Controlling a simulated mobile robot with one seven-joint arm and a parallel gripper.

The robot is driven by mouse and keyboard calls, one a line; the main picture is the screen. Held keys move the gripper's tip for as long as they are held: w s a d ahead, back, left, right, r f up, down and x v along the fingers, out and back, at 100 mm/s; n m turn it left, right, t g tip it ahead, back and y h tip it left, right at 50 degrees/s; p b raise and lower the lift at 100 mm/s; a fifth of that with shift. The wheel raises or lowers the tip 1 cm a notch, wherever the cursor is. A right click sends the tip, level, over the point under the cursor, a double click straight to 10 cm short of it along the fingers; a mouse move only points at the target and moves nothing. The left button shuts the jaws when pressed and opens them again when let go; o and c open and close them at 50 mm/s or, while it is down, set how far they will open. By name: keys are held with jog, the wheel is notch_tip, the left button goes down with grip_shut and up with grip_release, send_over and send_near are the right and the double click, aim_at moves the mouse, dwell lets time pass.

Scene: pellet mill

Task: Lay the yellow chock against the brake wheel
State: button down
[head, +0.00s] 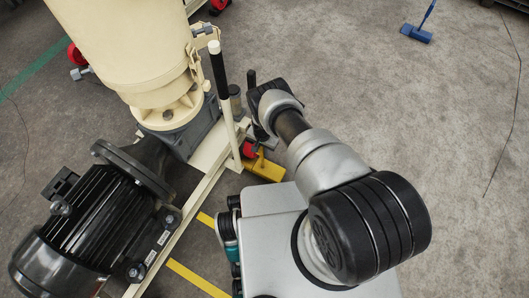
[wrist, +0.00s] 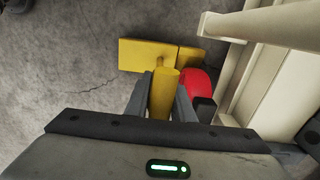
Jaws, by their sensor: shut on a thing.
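The yellow chock (head: 265,169) is low at the floor beside the cream frame, at the middle of the head view. In the wrist view it is a yellow block (wrist: 145,54) with an upright yellow handle (wrist: 163,98). My gripper (wrist: 163,84) is shut on that handle, one finger on each side. The red brake wheel (head: 249,149) is under the frame's corner, right next to the chock. In the wrist view the wheel (wrist: 197,84) is just right of the handle, partly hidden by my finger. I cannot tell whether chock and wheel touch.
The cream frame (wrist: 268,75) rises right beside the wheel in the wrist view. An upright lever with a black grip (head: 217,65) stands near my arm. A black motor (head: 95,220) fills the lower left. Open concrete floor lies right, with a blue brush (head: 417,34) far off.

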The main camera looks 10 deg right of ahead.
jog(key=shift+w+a+r, duration=0.1)
jog(key=shift+w+a, duration=0.35)
dwell(0.4)
jog(key=shift+w, duration=0.15)
dwell(0.5)
jog(key=shift+w+d, duration=0.25)
jog(key=shift+w, duration=0.05)
dwell(0.5)
jog(key=shift+f, duration=0.25)
